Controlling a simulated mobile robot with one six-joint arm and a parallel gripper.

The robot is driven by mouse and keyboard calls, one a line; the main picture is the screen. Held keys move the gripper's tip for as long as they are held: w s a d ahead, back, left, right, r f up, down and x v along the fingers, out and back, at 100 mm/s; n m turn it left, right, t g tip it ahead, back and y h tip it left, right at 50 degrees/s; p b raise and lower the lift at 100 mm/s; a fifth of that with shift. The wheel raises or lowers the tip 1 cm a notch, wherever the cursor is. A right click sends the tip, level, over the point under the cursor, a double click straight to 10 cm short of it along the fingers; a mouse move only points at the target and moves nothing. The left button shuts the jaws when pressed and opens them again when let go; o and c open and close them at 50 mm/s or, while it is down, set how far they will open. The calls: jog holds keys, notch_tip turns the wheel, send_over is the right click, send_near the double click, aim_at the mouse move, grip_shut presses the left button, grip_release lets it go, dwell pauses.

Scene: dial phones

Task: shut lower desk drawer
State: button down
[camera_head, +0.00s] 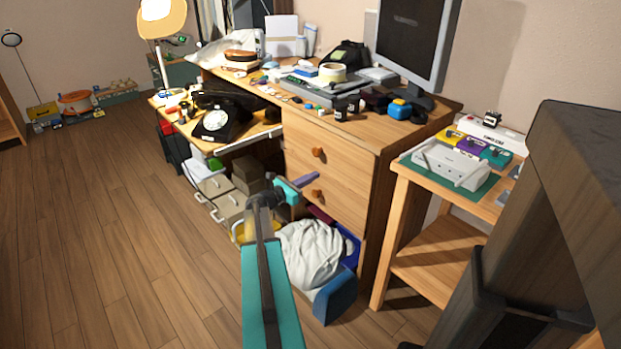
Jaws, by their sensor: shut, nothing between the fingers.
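The wooden desk's lower drawer (341,204) has a round orange-brown knob (317,194). Its front looks flush or nearly flush with the desk; I cannot tell if a small gap is left. The upper drawer (335,139) above it looks closed and has a similar knob (318,153). My gripper (308,180) is shut and empty, at the end of my teal arm reaching up from the bottom. Its purple and teal fingers are in front of the lower drawer's left part, up and left of the knob. I cannot tell whether they touch the drawer.
A white bag (308,252) and a blue bin (335,296) sit on the floor below the drawers. Storage boxes (221,204) stand under the desk at left. A wooden side table (438,262) stands at right. The wooden floor (100,235) at left is clear.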

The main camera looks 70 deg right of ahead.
jog(key=p+v, duration=0.2)
jog(key=v, duration=1.2)
